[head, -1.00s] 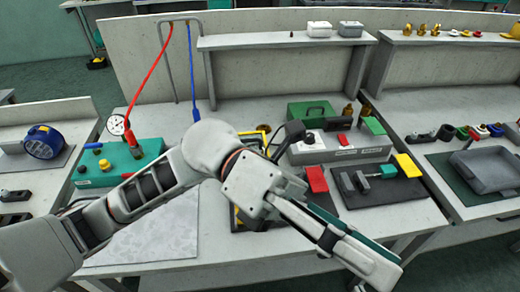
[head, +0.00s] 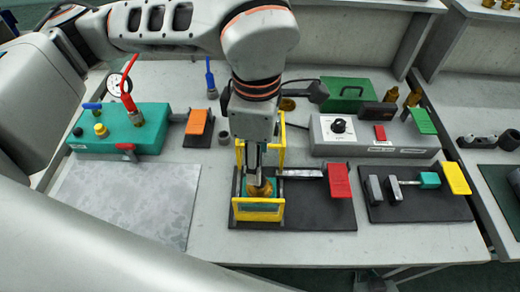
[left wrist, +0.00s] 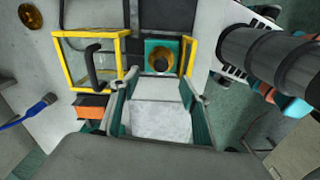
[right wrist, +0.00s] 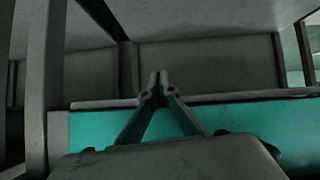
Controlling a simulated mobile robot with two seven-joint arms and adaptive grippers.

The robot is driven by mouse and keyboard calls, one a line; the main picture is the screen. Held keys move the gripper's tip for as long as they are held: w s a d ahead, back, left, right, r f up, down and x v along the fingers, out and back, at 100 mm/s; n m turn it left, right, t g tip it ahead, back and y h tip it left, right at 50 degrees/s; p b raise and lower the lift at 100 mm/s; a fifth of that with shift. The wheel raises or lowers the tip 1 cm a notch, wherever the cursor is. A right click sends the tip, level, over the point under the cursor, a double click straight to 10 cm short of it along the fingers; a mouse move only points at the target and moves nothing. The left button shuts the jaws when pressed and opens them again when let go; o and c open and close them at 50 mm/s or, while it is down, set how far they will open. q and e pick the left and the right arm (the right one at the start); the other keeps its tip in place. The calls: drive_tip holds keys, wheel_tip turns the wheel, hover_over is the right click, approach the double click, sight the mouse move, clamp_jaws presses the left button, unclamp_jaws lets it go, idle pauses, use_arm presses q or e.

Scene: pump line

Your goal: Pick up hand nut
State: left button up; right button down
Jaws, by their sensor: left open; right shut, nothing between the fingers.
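A brass round part that looks like the hand nut (head: 261,189) sits on a teal block inside a yellow-framed fixture (head: 258,216). In the left wrist view the brass part (left wrist: 160,57) shows as a ring with a dark centre, just beyond the fingertips. My left gripper (head: 256,176) points straight down into the yellow frame, right above the brass part and partly hiding it. Its fingers (left wrist: 161,88) are spread with nothing held; I cannot tell whether they touch the part. My right gripper (right wrist: 158,88) is shut and empty, near a teal surface, and is not in the head view.
Yellow bars of the frame (left wrist: 121,60) stand close around my left gripper. To the right are a red-tabbed clamp (head: 340,182), a grey control box (head: 372,142) and a black mat with clamp parts (head: 418,207). A teal pump box (head: 120,130) and a bare pale plate (head: 125,205) lie left.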

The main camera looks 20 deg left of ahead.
use_arm(q)
drive_tip(key=shift+s+d+f, duration=0.1)
drive_tip(key=shift+d+f, duration=0.15)
drive_tip(key=shift+f, duration=0.25)
drive_tip(key=shift+f+b, duration=0.8)
drive_tip(key=shift+f, duration=0.45)
drive_tip(key=shift+f+b, duration=0.5)
drive_tip(key=shift+f, duration=0.35)
drive_tip(key=shift+r, duration=0.1)
drive_tip(key=shift+f+b, duration=0.4)
drive_tip(key=shift+f, duration=0.1)
